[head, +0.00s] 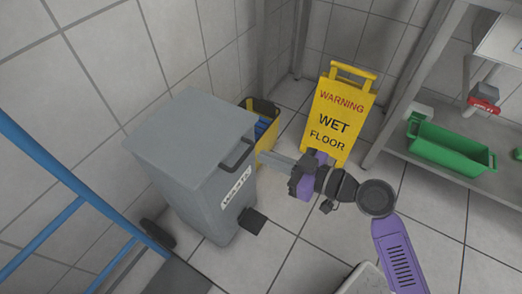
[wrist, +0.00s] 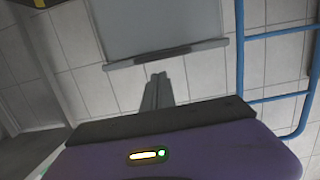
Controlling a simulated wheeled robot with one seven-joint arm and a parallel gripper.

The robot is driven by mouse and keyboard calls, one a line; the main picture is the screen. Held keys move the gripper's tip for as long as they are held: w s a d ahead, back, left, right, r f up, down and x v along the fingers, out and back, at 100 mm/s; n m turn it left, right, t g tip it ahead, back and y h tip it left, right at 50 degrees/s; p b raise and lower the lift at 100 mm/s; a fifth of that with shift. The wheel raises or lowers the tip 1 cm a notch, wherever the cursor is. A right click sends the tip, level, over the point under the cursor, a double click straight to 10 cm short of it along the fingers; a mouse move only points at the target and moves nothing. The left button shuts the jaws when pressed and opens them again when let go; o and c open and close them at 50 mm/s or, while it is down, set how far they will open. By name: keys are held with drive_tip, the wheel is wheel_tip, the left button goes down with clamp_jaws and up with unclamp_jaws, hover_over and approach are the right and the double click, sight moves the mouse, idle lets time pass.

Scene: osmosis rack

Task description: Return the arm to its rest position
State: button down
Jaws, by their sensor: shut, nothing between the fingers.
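My gripper (head: 268,157) reaches out to the left from my black and purple arm in the head view, its tip near the right side of the grey waste bin (head: 190,140). Whether it touches the bin cannot be told. The bin's lid is down and a dark handle bar (head: 238,152) sits at its front edge. In the wrist view the gripper fingers (wrist: 157,78) lie together, shut and empty, pointing at the bin's handle bar (wrist: 165,54) and grey lid (wrist: 155,22).
A yellow wet floor sign (head: 338,115) stands behind my arm. A yellow bucket (head: 262,120) is behind the bin. A blue rail frame (head: 75,205) is at left. A shelf rack at right holds a green bin (head: 450,148).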

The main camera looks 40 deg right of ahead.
drive_tip(key=s+f, duration=0.1)
drive_tip(key=s+d+f, duration=0.1)
drive_tip(key=s, duration=0.2)
drive_tip(key=shift+s+d+f, duration=0.3)
drive_tip(key=shift+s+f, duration=0.05)
drive_tip(key=shift+f, duration=0.05)
drive_tip(key=s+d+m+h, duration=0.4)
drive_tip(key=d+m+h, duration=0.1)
drive_tip(key=m+h, duration=0.2)
drive_tip(key=s+a+r+n+y, duration=0.2)
drive_tip(key=s+a+r+n, duration=0.15)
drive_tip(key=s+a, duration=1.2)
wheel_tip(320, 180, up, 29)
drive_tip(key=d+p, duration=0.1)
drive_tip(key=p, duration=2.7)
drive_tip(key=shift+s+d+f, duration=0.15)
drive_tip(key=shift+s+d, duration=0.1)
drive_tip(key=shift+d, duration=0.15)
